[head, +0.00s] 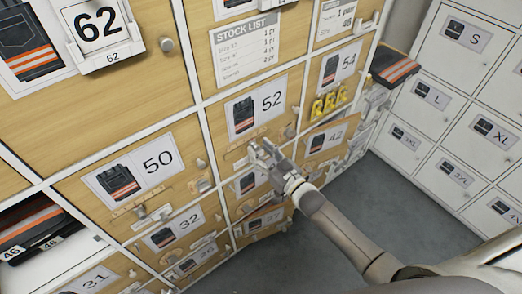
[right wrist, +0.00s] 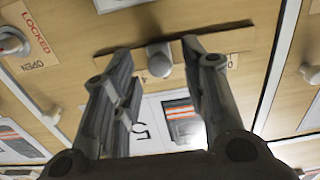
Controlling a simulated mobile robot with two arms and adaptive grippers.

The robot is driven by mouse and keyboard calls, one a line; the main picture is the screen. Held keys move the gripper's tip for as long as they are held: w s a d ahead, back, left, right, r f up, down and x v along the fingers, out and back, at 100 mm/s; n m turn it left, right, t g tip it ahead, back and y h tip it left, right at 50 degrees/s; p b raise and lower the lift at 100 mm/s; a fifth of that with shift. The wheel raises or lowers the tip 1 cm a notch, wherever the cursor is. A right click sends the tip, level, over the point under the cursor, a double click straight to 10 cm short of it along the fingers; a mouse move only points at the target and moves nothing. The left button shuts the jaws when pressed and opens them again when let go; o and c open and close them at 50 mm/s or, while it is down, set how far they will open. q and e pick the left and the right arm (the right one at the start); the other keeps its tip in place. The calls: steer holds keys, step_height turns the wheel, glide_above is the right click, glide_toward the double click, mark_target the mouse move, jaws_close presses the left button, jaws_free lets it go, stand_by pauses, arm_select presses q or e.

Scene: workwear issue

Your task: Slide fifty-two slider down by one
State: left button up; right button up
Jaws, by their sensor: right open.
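In the right wrist view, a round grey slider knob (right wrist: 160,60) sits on a tan plate (right wrist: 240,40), between the two fingers of my right gripper (right wrist: 158,55). The fingers are open and apart from the knob on both sides. They cover most of the plate's lettering. The label (right wrist: 150,132) shows upside down behind the fingers. My left gripper is not in view.
Neighbouring doors 50 (head: 75,185), 54 and 42 have similar labels and knobs. White size lockers (head: 455,60) stand at the right. Grey floor (head: 370,210) is clear.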

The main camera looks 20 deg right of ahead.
steer(key=shift+w+a, duration=0.1)
steer(key=shift+w, duration=0.1)
jaws_close()
stand_by(0.3)
steer(key=shift+s+a, duration=0.25)
steer(key=shift+a, duration=0.4)
steer(key=shift+s+a, duration=0.25)
steer(key=shift+a, duration=0.35)
jaws_free()
steer(key=shift+s+d, duration=0.1)
steer(key=v, duration=1.1)
steer(key=shift+s, duration=0.4)
